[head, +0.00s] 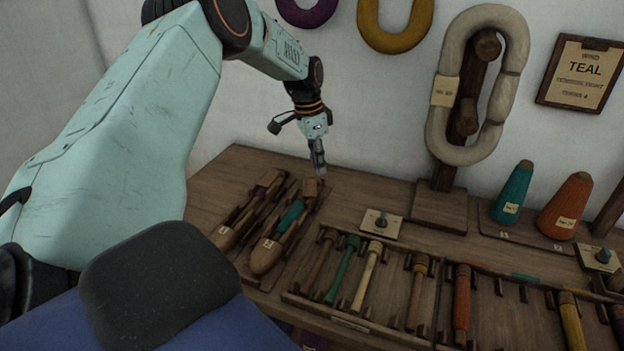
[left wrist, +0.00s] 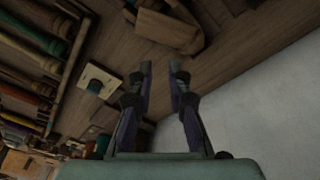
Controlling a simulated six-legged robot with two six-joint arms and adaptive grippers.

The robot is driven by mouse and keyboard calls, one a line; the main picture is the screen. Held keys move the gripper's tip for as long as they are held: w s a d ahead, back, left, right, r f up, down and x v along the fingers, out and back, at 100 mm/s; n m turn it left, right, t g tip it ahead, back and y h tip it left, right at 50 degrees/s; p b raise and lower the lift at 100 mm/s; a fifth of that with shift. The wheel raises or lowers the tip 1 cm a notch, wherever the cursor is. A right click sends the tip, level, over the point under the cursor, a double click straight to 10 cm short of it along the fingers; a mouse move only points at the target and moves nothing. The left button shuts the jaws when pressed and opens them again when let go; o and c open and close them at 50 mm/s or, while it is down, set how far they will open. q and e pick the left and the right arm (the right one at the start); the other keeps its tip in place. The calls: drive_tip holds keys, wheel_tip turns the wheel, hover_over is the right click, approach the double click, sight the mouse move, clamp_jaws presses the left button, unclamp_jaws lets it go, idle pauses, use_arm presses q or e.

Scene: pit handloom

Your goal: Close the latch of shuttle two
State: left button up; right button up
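Two wooden boat shuttles lie side by side on the table at the left of the head view. The right one (head: 266,256) has a small label on its near end and a teal pirn (head: 290,216) in its hollow. I take it for shuttle two, though the label is too small to read surely. My left gripper (head: 319,176) points down just above its far end. In the left wrist view the two fingers (left wrist: 161,76) stand apart with nothing between them, and a wooden shuttle end (left wrist: 166,28) lies beyond the tips. I cannot make out the latch's position. My right gripper is not in view.
The other shuttle (head: 232,228) lies close on the left. A rack (head: 296,298) of several coloured pirns stands in front, and a small plate with a peg (head: 381,224) lies to the right. A post (head: 447,180) with a cream skein and yarn cones (head: 512,193) stand behind.

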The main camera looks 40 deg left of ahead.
sight(309, 183)
use_arm(q)
drive_tip(key=shift+a+n, duration=0.3)
drive_tip(key=shift+n, duration=0.8)
drive_tip(key=n, duration=0.3)
drive_tip(key=a+r+n, duration=0.1)
drive_tip(key=n, duration=0.2)
drive_tip(key=n+g+y, duration=0.1)
drive_tip(key=n, duration=0.2)
drive_tip(key=shift+s+a+r, duration=0.1)
drive_tip(key=shift+a+r, duration=0.15)
drive_tip(key=shift+a, duration=0.15)
drive_tip(key=n, duration=0.2)
drive_tip(key=shift+s+r+n, duration=0.15)
drive_tip(key=shift+s+n, duration=0.15)
drive_tip(key=shift+n, duration=0.1)
wheel_tip(309, 183, down, 8)
drive_tip(key=b, duration=0.3)
drive_tip(key=shift+w+b, duration=0.1)
drive_tip(key=shift+b, duration=0.2)
drive_tip(key=shift+c, duration=0.2)
clamp_jaws()
